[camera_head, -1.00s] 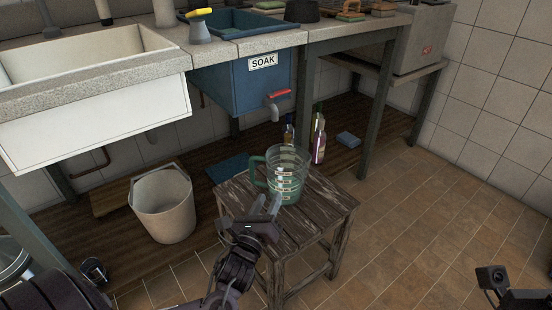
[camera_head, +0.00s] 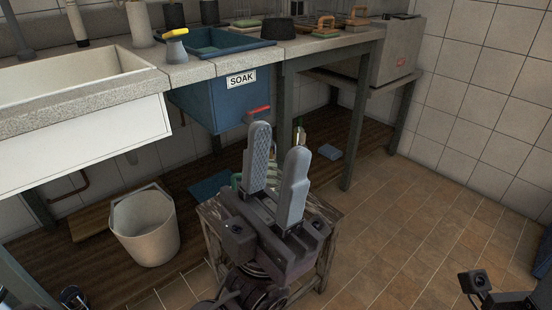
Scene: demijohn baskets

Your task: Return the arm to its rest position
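My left gripper (camera_head: 279,142) is raised close to the camera, fingers pointing up. Its two grey fingers stand apart with a gap between them, and nothing is held there. It hides most of the green measuring jug behind it; only the jug's handle (camera_head: 237,181) and slivers of its body show. The jug appears to stand on the wooden stool (camera_head: 213,209), which is also largely covered by my gripper and wrist. A dark part of my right arm shows at the lower right edge; no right fingers are visible.
A blue SOAK tank (camera_head: 211,105) with a red-handled tap (camera_head: 257,114) hangs from the counter behind my gripper. A white sink (camera_head: 80,130) is at the left. A pale bucket (camera_head: 147,228) stands left of the stool.

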